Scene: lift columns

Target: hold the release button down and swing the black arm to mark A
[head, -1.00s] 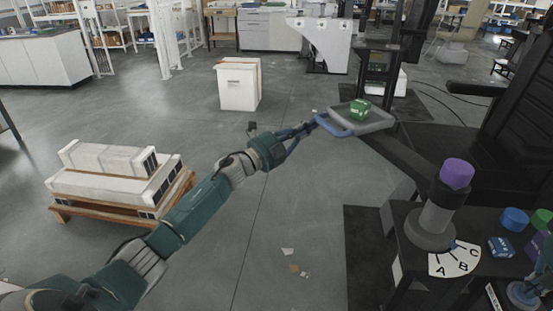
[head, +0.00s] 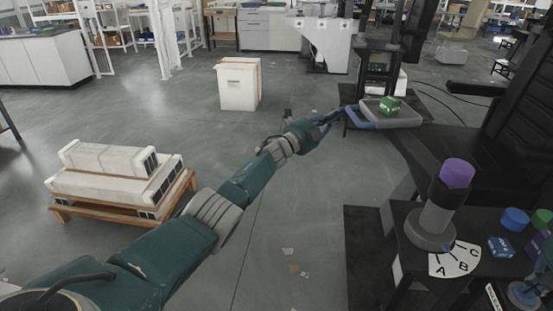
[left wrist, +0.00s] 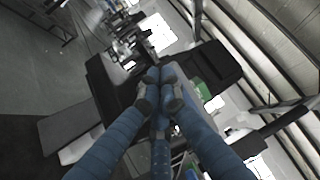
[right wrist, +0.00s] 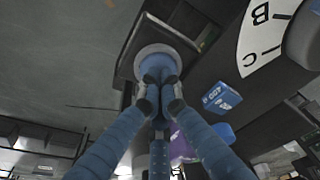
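The black arm (head: 418,160) runs from the post toward a grey tray (head: 405,122) with a blue handle (head: 358,118). My left gripper (head: 338,114) is at the handle's left side; in the left wrist view its fingers (left wrist: 160,80) are together. They seem to touch the handle, with no clear grasp. A white dial (head: 455,262) marked A, B and C sits at the post's foot. My right gripper (head: 524,292) is at the lower right. In the right wrist view its shut fingertips (right wrist: 158,82) are over the round blue button (right wrist: 153,60) and hide part of it; how far it is pressed cannot be told.
A green box (head: 390,105) rides on the tray. The post (head: 437,215) has a purple top. A blue box (head: 500,247) and a blue cylinder (head: 515,219) stand on the black bench. A pallet of white boxes (head: 110,175) is at left; the floor between is open.

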